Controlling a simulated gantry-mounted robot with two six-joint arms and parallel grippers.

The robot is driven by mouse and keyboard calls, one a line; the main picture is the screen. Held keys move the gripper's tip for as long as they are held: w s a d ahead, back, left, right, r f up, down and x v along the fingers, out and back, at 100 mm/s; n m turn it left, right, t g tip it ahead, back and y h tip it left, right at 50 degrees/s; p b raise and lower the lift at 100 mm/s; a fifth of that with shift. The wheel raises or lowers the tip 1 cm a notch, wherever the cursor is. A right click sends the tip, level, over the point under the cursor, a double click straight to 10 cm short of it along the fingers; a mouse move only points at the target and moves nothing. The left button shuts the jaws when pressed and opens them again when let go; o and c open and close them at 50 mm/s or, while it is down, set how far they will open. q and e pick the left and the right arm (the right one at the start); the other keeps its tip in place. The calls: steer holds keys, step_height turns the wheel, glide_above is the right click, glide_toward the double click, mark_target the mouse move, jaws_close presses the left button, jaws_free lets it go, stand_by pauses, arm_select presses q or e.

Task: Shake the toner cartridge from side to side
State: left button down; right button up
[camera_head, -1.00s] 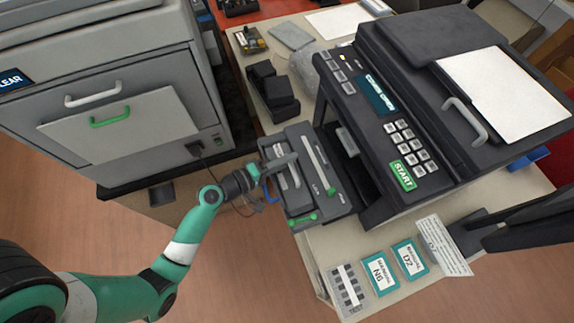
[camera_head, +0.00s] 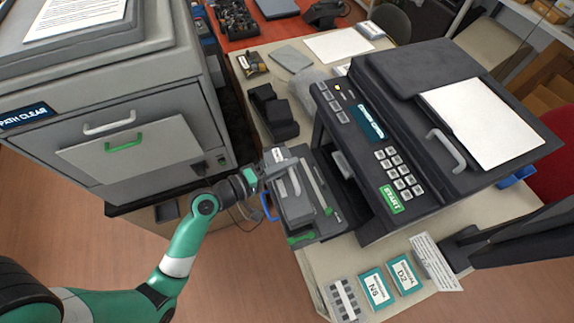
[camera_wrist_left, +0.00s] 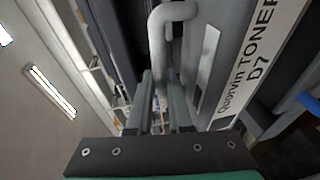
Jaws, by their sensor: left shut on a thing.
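The grey toner cartridge (camera_head: 296,206) has a curved grey handle on it. My left gripper (camera_head: 264,176) is shut on the handle, which also shows between the fingers in the left wrist view (camera_wrist_left: 172,14). The wrist view shows a white label reading "Quorvin TONER D7" (camera_wrist_left: 262,55) on the cartridge. In the head view the cartridge overlaps the printer's pulled-out drawer (camera_head: 330,212) and seems raised over it. The black printer (camera_head: 345,195) stands to the right. My right gripper is not in view.
A large grey cabinet (camera_head: 150,165) stands close on the left. Black blocks (camera_head: 275,112) lie behind the drawer. Teal-edged boxes (camera_head: 377,289) and a printed sheet (camera_head: 436,262) lie at the table front. A dark slab (camera_head: 530,240) reaches in from the right.

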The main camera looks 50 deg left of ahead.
arm_select(q)
steer(key=shift+s+a+r+p, duration=0.1)
steer(key=shift+s+r+p, duration=0.05)
steer(key=shift+r+p, duration=0.35)
steer(key=s+r+p, duration=0.2)
steer(key=r+p, duration=0.1)
steer(key=s+a+r+p, duration=0.1)
steer(key=r, duration=0.1)
steer(key=shift+s+a+r+p, duration=0.15)
steer(key=shift+s+p, duration=0.1)
steer(key=shift+p, duration=0.15)
steer(key=d, duration=0.1)
steer(key=s+d+p, duration=0.1)
steer(key=d, duration=0.1)
steer(key=s+d, duration=0.1)
steer(key=d, duration=0.1)
steer(key=shift+d+f+p, duration=0.2)
steer(key=shift+p, duration=0.15)
steer(key=shift+w+a, duration=0.1)
